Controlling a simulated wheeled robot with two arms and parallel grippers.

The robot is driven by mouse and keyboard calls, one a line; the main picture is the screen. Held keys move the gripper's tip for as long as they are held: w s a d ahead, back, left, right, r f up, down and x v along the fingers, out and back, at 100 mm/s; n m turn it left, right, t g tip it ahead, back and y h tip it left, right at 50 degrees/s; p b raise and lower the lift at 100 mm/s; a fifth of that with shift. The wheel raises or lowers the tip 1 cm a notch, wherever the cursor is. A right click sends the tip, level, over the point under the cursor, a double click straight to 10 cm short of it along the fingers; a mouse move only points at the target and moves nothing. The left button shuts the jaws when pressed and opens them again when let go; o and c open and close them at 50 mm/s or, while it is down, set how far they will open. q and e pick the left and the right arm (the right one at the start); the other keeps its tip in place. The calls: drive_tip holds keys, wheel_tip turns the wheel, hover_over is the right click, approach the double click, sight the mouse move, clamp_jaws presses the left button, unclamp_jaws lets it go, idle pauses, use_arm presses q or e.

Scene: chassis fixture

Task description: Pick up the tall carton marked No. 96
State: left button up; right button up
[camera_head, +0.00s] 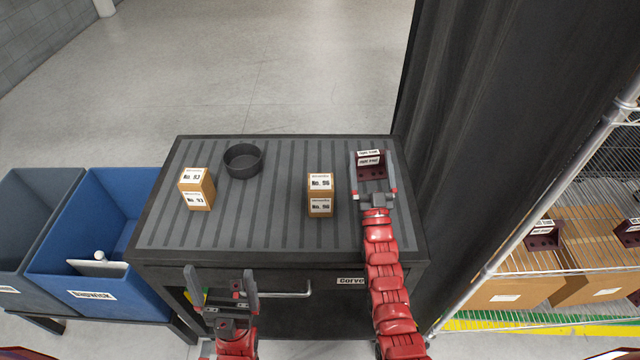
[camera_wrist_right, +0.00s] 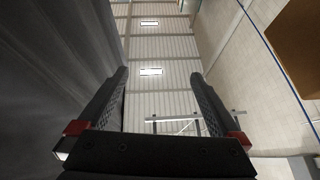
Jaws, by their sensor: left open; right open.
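The tall tan carton marked No. 96 (camera_head: 320,195) stands upright on the ribbed top of the dark cabinet (camera_head: 265,225), right of centre. A similar carton marked No. 93 (camera_head: 196,188) stands to its left. My right gripper (camera_head: 371,156) is open, to the right of the No. 96 carton and apart from it. Its fingers (camera_wrist_right: 162,85) have nothing between them in the right wrist view. My left gripper (camera_head: 221,270) is open and empty in front of the cabinet's front edge, left of the drawer handle.
A dark maroon block (camera_head: 370,165) shows between my right fingers in the head view, apparently beyond them. A round black dish (camera_head: 243,160) sits between the cartons, further back. A blue bin (camera_head: 95,235) stands left, a dark curtain (camera_head: 490,130) and wire shelving (camera_head: 570,245) right.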

drive_tip(key=w+a+f+g+p, duration=0.1)
drive_tip(key=w+a+g, duration=0.2)
drive_tip(key=w, duration=0.4)
drive_tip(key=w+a+f+g, duration=0.2)
drive_tip(key=w+g, duration=0.2)
drive_tip(key=w, duration=0.4)
wheel_tip(320, 180, up, 11)
drive_tip(key=g+h+p, duration=0.2)
drive_tip(key=g, duration=1.5)
hover_over(321, 183)
drive_tip(key=f+b, duration=0.4)
drive_tip(key=shift+w+d+f+b, duration=0.15)
drive_tip(key=shift+w+f+b, duration=0.15)
drive_tip(key=shift+w+f, duration=0.05)
drive_tip(key=shift+f, duration=0.35)
wheel_tip(321, 183, down, 6)
drive_tip(key=shift+f+p, duration=0.15)
drive_tip(key=shift+p, duration=0.85)
drive_tip(key=shift+f, duration=0.2)
drive_tip(key=f+p, duration=0.2)
drive_tip(key=shift+s+a+f+p, duration=0.1)
drive_tip(key=shift+s+a+p, duration=0.1)
drive_tip(key=shift+s+p, duration=0.15)
drive_tip(key=shift+w+f+b, duration=0.15)
drive_tip(key=shift+f+b, duration=0.45)
drive_tip(key=shift+f, duration=0.1)
drive_tip(key=shift+w+f, duration=0.1)
drive_tip(key=shift+f, duration=0.5)
drive_tip(key=c, duration=1.6)
